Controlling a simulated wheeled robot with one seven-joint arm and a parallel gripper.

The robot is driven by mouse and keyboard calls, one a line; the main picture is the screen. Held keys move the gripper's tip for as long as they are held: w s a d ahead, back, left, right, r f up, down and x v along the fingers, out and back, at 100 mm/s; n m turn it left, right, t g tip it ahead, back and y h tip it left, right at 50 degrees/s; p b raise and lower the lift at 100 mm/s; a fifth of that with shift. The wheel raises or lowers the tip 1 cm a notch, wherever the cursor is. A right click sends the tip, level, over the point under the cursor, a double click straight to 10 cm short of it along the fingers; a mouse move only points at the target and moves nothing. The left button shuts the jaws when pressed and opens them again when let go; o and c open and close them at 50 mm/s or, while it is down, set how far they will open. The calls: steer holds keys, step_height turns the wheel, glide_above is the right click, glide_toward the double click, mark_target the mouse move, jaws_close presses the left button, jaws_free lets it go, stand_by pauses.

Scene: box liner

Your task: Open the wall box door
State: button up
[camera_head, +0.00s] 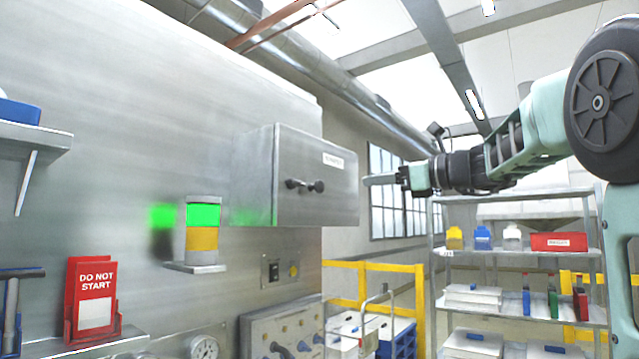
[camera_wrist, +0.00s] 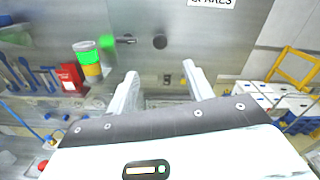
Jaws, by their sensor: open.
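The wall box (camera_head: 255,180) is a steel cabinet on the metal wall. Its door (camera_head: 335,190) appears shut, with a white label at the upper right and a dark handle (camera_head: 305,186) at the left. My gripper (camera_head: 382,180) is to the right of the box, apart from the handle. In the wrist view, my gripper (camera_wrist: 160,80) is open and empty, with two pale fingers pointing toward the door. There the door (camera_wrist: 215,45) fills the upper middle, and the dark handle (camera_wrist: 158,42) lies beyond the fingertips, not between them.
A green and yellow light (camera_head: 203,228) stands on a small bracket below left of the box. A red "DO NOT START" holder (camera_head: 92,300) is at the lower left. Shelving (camera_head: 520,257) with containers and a yellow railing (camera_head: 420,300) stand at the right.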

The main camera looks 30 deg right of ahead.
mark_target(322, 185)
steer(key=p+x, duration=0.5)
steer(key=x, duration=1)
steer(key=shift+w+f, duration=0.1)
steer(key=shift+a, duration=0.1)
jaws_close()
